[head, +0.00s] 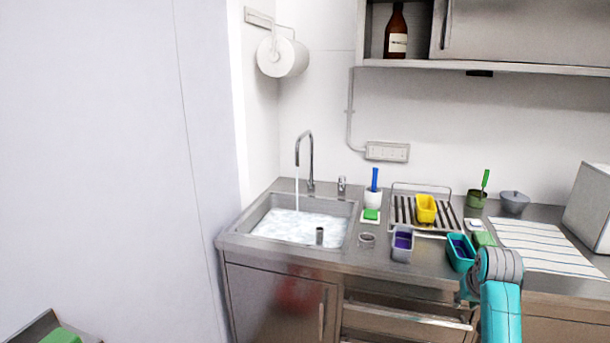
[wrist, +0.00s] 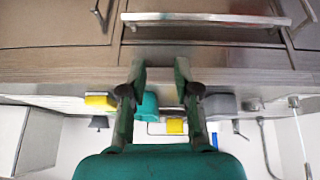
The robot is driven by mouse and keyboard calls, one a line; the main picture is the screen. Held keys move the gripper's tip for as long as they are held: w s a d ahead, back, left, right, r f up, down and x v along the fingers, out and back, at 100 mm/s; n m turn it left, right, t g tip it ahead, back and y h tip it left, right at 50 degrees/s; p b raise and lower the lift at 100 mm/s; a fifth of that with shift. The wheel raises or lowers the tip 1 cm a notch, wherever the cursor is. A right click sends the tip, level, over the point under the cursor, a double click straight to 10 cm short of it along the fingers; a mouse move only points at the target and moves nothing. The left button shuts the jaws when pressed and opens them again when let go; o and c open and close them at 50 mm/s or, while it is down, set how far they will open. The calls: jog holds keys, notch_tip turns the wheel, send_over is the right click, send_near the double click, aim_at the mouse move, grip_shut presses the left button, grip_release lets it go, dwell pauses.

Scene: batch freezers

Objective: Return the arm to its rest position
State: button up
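My arm, teal with a grey joint, rises at the lower right of the head view, in front of the counter. In the wrist view, which looks upside down, my gripper (wrist: 161,72) shows two dark green fingers held apart with nothing between them. The cabinet front and counter edge lie beyond the fingers. In the head view the fingers are mostly hidden by my arm's joint.
The steel counter holds a sink (head: 345,229) with running water, a grey tub (head: 402,248), a teal tub (head: 461,257), a yellow tub (head: 426,208) on a drying rack (head: 447,196), and a striped towel (head: 545,247). A drawer (head: 408,316) below stands partly open.

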jog(key=s+a+f+t, duration=0.1)
jog(key=s+a+f, duration=0.35)
jog(key=f, duration=0.45)
jog(key=s+a+f+t, duration=0.1)
jog(key=s+a+f, duration=0.35)
jog(key=f, duration=0.45)
jog(key=s+a+f+n+t, duration=0.1)
jog(key=s+a+f, duration=0.3)
jog(key=s, duration=0.5)
jog(key=s+a+f+t, duration=0.1)
jog(key=s+a+f, duration=0.2)
jog(key=s, duration=0.5)
jog(key=s+a+t, duration=0.2)
jog(key=s+a, duration=0.1)
jog(key=s, duration=0.8)
jog(key=s+a+r+n+t+y, duration=0.1)
jog(key=s+a+r+t, duration=0.2)
jog(key=s+r, duration=1.5)
jog(key=s+a, duration=0.1)
jog(key=s, duration=0.2)
jog(key=shift+s+r+n+y, duration=0.15)
jog(key=shift+n+y, duration=0.25)
